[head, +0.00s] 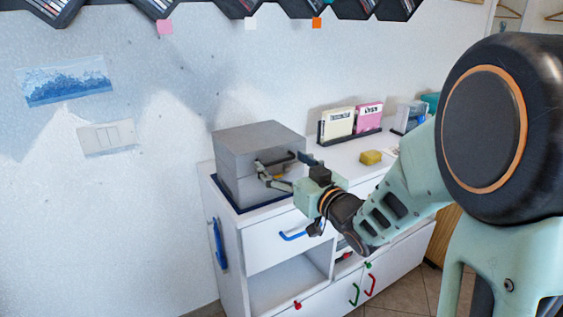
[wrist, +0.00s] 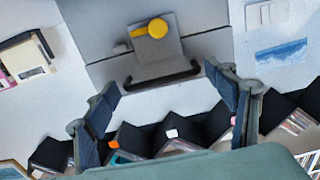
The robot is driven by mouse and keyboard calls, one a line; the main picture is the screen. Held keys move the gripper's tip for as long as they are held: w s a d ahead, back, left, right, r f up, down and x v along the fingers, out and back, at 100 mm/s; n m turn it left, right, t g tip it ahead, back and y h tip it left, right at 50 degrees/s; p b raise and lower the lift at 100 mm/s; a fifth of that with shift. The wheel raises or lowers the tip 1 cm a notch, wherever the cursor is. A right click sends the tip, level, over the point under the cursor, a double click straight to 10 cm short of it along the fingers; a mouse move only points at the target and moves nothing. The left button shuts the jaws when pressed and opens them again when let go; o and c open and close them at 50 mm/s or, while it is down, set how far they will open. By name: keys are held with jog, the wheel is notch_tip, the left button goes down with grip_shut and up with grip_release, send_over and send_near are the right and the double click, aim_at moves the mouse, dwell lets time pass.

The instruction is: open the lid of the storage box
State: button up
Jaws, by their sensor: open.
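The grey storage box (head: 234,160) stands on the left end of the white cabinet, and its lid (head: 250,134) is shut. A dark bar handle (head: 275,159) is on the box's front; it also shows in the wrist view (wrist: 160,77). My gripper (head: 285,164) is open and empty in front of the box. In the wrist view its fingertips (wrist: 161,80) are spread to either side of the handle. I cannot tell whether they touch it. A plate with a yellow round piece (wrist: 157,28) sits by the handle in the wrist view.
The box stands on a dark blue mat (head: 240,207). A rack of disc cases (head: 349,122) and a yellow block (head: 371,157) are to the right on the cabinet top (head: 345,160). Dark hexagonal shelves (head: 237,8) hang above on the wall.

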jog(key=shift+w+a, duration=0.4)
jog(key=shift+w, duration=0.15)
